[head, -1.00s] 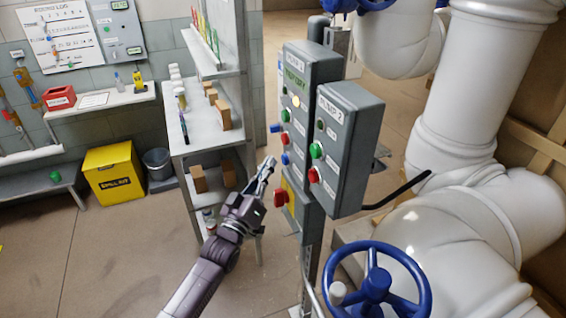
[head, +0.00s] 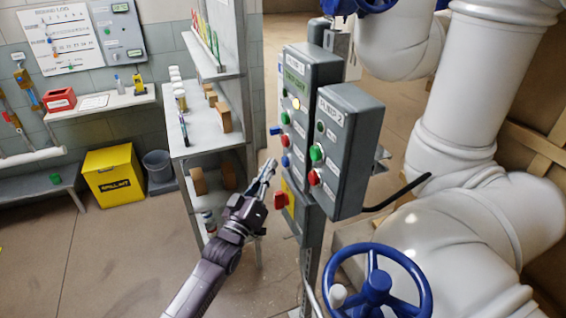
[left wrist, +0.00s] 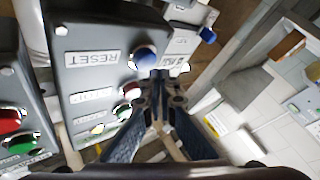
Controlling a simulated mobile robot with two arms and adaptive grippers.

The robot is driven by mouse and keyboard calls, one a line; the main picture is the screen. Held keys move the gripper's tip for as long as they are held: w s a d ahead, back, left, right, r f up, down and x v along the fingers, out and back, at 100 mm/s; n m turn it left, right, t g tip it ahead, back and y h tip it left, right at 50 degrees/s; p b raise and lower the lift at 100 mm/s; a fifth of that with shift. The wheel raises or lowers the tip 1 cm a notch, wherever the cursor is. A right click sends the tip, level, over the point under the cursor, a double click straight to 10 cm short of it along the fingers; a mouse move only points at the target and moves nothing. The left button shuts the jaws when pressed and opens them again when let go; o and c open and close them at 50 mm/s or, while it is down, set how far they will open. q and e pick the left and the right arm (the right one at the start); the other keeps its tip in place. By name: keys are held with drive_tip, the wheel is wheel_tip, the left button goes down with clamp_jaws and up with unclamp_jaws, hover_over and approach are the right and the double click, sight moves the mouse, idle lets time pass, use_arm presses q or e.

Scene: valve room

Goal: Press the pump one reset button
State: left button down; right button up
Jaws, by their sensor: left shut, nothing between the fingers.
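The grey pump one control box (head: 322,72) stands on a post in the middle of the head view. Its blue reset button (head: 286,161) is below a red and a green button. In the left wrist view, the blue button (left wrist: 145,56) sits beside an upside-down RESET label (left wrist: 92,58). My left gripper (head: 269,164) is shut and empty, its tips just left of the blue button. In the left wrist view, the gripper tips (left wrist: 160,76) overlap the button's lower edge; I cannot tell whether they touch. My right gripper is not in view.
The pump two box (head: 350,135) stands close on the right. A red knob (head: 280,201) juts out below the reset button. A blue valve wheel (head: 376,287) and white pipes (head: 488,90) fill the right. A shelf unit (head: 206,135) stands behind my left gripper.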

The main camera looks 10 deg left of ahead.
use_arm(q)
drive_tip(key=shift+d, duration=0.1)
idle(0.5)
drive_tip(key=shift+w+d, duration=0.25)
drive_tip(key=shift+w+d, duration=0.25)
drive_tip(key=shift+d, duration=0.15)
idle(0.8)
drive_tip(key=shift+a, duration=0.1)
drive_tip(key=shift+s+a, duration=0.5)
drive_tip(key=shift+a, duration=0.15)
drive_tip(key=s+a, duration=0.1)
drive_tip(key=a, duration=0.1)
drive_tip(key=s+a+p, duration=0.1)
drive_tip(key=a, duration=0.1)
drive_tip(key=shift+s, duration=0.4)
